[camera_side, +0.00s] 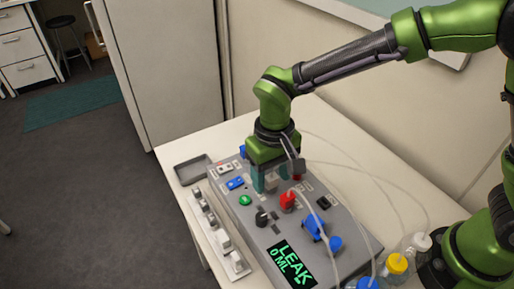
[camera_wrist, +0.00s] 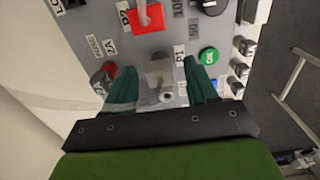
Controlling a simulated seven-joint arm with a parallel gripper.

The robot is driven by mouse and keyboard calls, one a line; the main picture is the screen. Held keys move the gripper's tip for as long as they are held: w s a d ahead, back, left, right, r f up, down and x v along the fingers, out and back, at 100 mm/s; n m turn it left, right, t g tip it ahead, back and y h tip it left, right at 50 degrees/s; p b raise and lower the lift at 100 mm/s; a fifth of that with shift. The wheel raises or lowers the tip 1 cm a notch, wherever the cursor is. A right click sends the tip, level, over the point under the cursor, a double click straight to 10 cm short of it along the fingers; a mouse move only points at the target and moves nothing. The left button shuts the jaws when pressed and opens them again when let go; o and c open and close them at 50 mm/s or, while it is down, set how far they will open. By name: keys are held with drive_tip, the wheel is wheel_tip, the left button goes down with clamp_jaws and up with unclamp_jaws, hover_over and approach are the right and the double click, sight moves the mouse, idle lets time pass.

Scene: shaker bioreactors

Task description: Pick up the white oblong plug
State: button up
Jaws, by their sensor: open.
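The white oblong plug (camera_wrist: 160,72) stands on the grey panel beside the P1 label in the wrist view, between my two teal fingers. It looks pale grey, with a small round end facing the camera. My gripper (camera_wrist: 150,76) is open, with one finger on each side of the plug and a visible gap to each. In the side view my gripper (camera_side: 271,181) points down at the far part of the panel, and a pale bit of the plug (camera_side: 270,184) shows between the fingers. The plug's base is partly hidden.
The grey control box (camera_side: 345,262) carries a red fitting (camera_side: 288,201), a green button (camera_side: 245,200), a black knob (camera_side: 262,217) and a blue valve (camera_side: 315,228). A red button (camera_wrist: 106,70) is close to the left finger. Clear tubes run behind; bottles stand at right.

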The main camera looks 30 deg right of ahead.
drive_tip(key=shift+f, duration=0.4)
drive_tip(key=shift+c, duration=0.4)
drive_tip(key=c, duration=1)
drive_tip(key=shift+r, duration=0.1)
